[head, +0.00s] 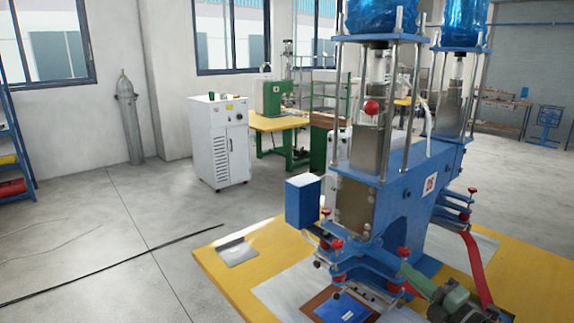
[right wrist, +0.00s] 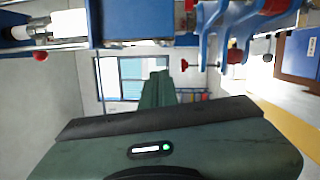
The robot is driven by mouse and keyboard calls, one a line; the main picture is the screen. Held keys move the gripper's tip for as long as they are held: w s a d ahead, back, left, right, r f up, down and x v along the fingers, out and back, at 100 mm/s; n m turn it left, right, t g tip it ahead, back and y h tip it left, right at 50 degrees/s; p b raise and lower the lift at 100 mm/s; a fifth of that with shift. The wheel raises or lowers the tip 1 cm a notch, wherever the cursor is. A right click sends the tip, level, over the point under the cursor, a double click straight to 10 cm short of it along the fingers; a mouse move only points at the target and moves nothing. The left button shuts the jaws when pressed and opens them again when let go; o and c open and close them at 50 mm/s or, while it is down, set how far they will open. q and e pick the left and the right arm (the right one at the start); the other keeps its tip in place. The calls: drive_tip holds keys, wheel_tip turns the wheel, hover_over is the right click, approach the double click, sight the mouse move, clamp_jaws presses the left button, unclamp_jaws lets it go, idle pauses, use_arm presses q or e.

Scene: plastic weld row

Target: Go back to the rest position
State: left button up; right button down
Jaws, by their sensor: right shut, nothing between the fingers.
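My right gripper (head: 410,275) comes in from the lower right of the head view, dark green, close in front of the blue welding machine's lower clamps. In the right wrist view its fingers (right wrist: 157,90) are together, with nothing between them. The blue welding machine (head: 395,205) stands on the yellow table (head: 225,265) and fills the right of the head view. From the head view I cannot tell whether the gripper touches the clamps. My left gripper is not in view.
Red-knobbed clamps (head: 337,245) stick out at the machine's front. A blue plate (head: 342,307) lies below them, and a grey plate (head: 237,251) lies on the table's left corner. A white cabinet (head: 220,145) stands behind. The floor at left is open, with a black cable (head: 130,257).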

drive_tip(key=s+a+f+m+g+h, duration=0.4)
drive_tip(key=s+f+m+h, duration=0.5)
drive_tip(key=s+f+m, duration=0.6)
drive_tip(key=s+a+f+m+g, duration=0.25)
drive_tip(key=s+m+g, duration=0.2)
drive_tip(key=s, duration=0.65)
drive_tip(key=s+a+f+m+g, duration=0.25)
drive_tip(key=s+m+g, duration=0.2)
drive_tip(key=s, duration=0.75)
wheel_tip(320, 180, down, 28)
drive_tip(key=s+r+n+g, duration=0.1)
drive_tip(key=s+g, duration=0.1)
drive_tip(key=s+d+f+g+b, duration=0.1)
drive_tip(key=s+d+f, duration=0.2)
drive_tip(key=s+f, duration=1.3)
drive_tip(key=shift+s+f, duration=0.35)
drive_tip(key=shift+f, duration=0.3)
